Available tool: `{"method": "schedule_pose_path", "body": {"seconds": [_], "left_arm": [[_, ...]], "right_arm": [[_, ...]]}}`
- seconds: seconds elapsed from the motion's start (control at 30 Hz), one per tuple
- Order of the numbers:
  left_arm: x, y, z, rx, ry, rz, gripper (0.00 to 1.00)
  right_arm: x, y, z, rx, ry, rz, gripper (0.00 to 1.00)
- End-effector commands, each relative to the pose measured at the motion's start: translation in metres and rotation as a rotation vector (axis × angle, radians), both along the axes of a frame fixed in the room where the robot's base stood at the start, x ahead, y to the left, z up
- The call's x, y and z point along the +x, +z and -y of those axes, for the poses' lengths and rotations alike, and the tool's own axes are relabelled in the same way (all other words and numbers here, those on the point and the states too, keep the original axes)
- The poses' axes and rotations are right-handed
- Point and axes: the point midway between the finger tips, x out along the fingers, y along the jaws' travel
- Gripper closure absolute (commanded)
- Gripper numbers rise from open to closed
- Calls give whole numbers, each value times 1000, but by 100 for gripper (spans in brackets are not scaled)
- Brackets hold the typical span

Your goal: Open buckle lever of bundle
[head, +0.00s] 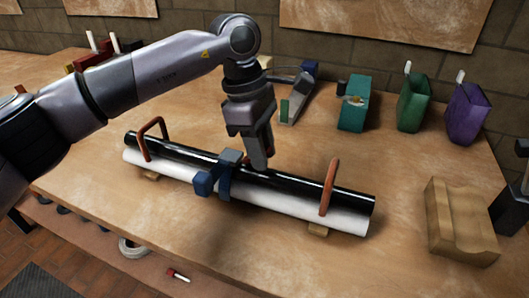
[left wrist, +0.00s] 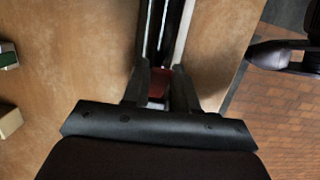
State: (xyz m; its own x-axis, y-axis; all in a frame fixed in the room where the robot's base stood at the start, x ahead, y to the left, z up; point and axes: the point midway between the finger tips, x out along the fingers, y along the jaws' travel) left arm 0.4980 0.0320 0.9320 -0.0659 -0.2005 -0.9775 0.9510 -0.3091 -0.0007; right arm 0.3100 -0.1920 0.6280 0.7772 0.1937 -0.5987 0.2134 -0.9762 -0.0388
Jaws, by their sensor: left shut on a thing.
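The bundle is a glossy black tube (head: 300,180) and a white tube (head: 285,202) lying side by side on the bench. A blue strap with a buckle (head: 227,174) goes around its middle. My left gripper (head: 258,163) comes down from above, just right of the buckle at the black tube. In the left wrist view my left gripper (left wrist: 159,88) has its fingers on either side of a dark red piece (left wrist: 158,83), which looks like the buckle lever. The gripper hides this piece in the head view. My right gripper is not clearly in view.
Copper-coloured handles (head: 329,186) (head: 152,136) arch over both ends of the bundle. A notched wooden block (head: 459,222) stands at the right. Teal (head: 353,103), green (head: 413,102) and purple (head: 466,113) containers stand behind. The bench in front of the bundle is clear.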

Motion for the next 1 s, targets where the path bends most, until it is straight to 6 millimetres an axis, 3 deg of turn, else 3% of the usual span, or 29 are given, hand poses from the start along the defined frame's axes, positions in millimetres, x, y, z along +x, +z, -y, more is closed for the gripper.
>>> {"method": "schedule_pose_path", "body": {"seconds": [0.6,1.0], "left_arm": [[9,10,-26,-551,4,-178,100],[13,12,-39,-800,2,-257,100]], "right_arm": [[1,-30,-2,5,1,1,57],[1,-54,-2,5,1,0,57]]}}
